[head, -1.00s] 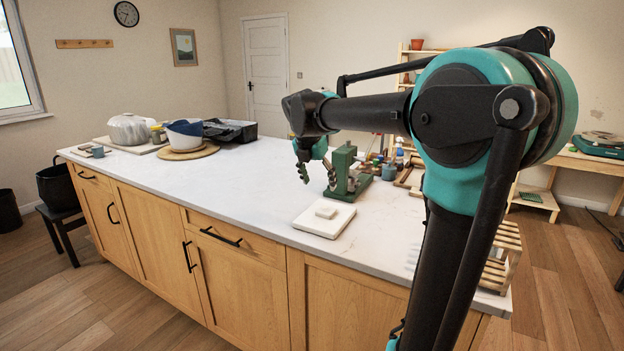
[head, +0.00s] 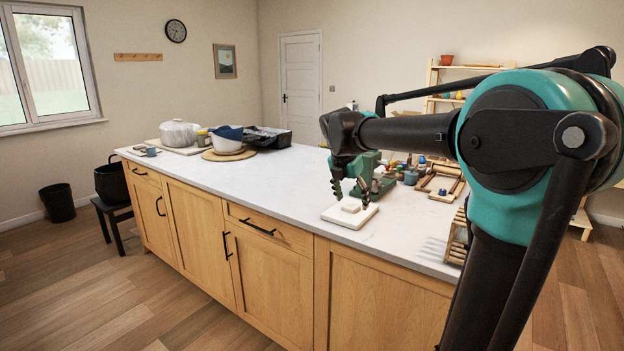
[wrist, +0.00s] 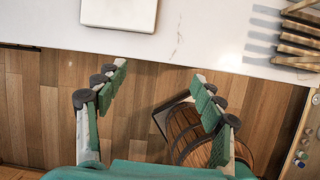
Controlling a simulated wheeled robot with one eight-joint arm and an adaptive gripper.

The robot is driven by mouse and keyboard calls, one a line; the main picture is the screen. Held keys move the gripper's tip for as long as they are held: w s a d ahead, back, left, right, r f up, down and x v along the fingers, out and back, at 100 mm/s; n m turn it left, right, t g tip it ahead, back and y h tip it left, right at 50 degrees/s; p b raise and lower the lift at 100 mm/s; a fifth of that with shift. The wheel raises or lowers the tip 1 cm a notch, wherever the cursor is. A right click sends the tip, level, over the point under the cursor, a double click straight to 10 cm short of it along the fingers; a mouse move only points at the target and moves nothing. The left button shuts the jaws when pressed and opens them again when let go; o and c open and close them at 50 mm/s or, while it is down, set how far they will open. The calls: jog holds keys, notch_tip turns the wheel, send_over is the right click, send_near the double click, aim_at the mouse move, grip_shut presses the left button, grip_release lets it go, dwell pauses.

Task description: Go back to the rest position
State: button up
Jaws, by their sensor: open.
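My gripper (wrist: 157,85) is open and empty in the wrist view, its two green-padded fingers spread wide. It points down over the wooden floor just off the front edge of the white countertop (wrist: 200,48). My arm reaches in from the right.
A slatted wooden rack (head: 457,238) sits at the counter's right end. A round wooden thing (wrist: 190,130) is below the right finger. White pots (head: 180,133) stand far left; the middle counter is clear.

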jog(key=s+d+f+m+y, duration=0.1)
jog(key=s+d+f+m, duration=0.2)
jog(key=s+f+m, duration=0.9)
jog(key=s+d+f+m+y, duration=0.1)
jog(key=s+d+f+m, duration=0.3)
jog(key=s+f+m, duration=0.8)
jog(key=m, duration=0.3)
jog(key=shift+s+d+f+t+y, duration=0.2)
jog(key=shift+s+f+t+y, duration=0.1)
jog(key=shift+f, duration=0.1)
